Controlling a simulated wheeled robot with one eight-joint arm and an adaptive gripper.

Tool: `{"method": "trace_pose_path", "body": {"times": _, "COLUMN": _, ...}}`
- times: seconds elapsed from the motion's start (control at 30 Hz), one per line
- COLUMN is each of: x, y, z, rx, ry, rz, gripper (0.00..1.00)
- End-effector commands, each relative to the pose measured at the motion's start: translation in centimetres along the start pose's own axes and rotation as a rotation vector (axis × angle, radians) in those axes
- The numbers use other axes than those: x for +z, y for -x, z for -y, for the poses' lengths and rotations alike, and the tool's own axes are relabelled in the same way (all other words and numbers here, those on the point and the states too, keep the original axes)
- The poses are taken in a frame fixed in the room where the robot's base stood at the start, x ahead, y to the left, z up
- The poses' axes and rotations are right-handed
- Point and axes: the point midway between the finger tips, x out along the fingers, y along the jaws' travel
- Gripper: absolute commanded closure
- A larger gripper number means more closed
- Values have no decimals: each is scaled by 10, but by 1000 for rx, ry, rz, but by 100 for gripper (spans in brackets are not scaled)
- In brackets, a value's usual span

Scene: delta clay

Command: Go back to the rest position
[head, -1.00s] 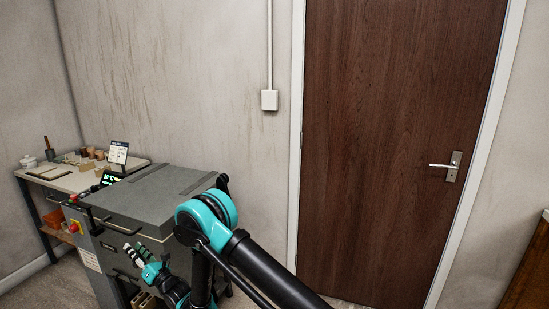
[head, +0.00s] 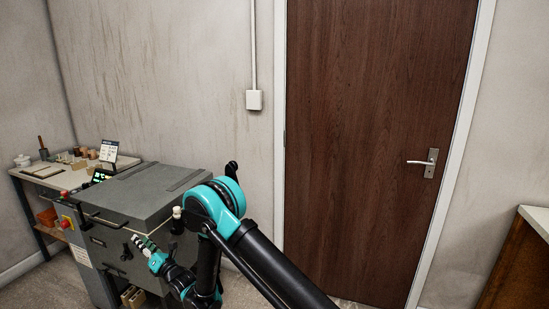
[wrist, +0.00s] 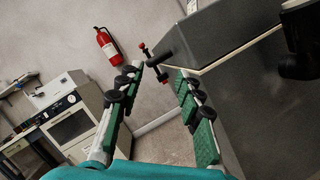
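My gripper (head: 146,243) shows in the head view at the end of my folded black and teal arm, in front of the grey machine (head: 135,199). In the wrist view my gripper (wrist: 160,78) has its two green-padded fingers spread apart. Nothing is held between them. The machine's grey side (wrist: 255,90) fills the right of the wrist view, close to the right finger. I cannot tell the exact gap.
A worktable (head: 70,181) with small items stands left of the machine. A brown door (head: 375,130) is behind my arm. A wooden cabinet (head: 520,262) is at the right edge. The wrist view shows a fire extinguisher (wrist: 107,45) and a white oven-like unit (wrist: 72,125).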

Motion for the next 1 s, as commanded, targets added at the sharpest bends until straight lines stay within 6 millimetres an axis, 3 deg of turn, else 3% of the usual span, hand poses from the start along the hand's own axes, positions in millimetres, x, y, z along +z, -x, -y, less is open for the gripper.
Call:
{"method": "trace_pose_path", "body": {"times": 0.27, "x": 61, "y": 4, "z": 29, "rx": -130, "ry": -162, "rz": -16, "gripper": 64}}
{"method": "trace_pose_path", "body": {"times": 0.47, "x": 132, "y": 28, "z": 62, "rx": -297, "ry": -379, "rz": -4, "gripper": 64}}
{"method": "trace_pose_path", "body": {"times": 0.6, "x": 188, "y": 64, "z": 87, "rx": -446, "ry": -577, "rz": 37, "gripper": 64}}
{"method": "trace_pose_path", "body": {"times": 0.77, "x": 244, "y": 119, "z": 109, "rx": -611, "ry": -807, "rz": 123, "gripper": 64}}
{"method": "trace_pose_path", "body": {"times": 1.0, "x": 306, "y": 225, "z": 128, "rx": -840, "ry": -1153, "rz": 325, "gripper": 64}}
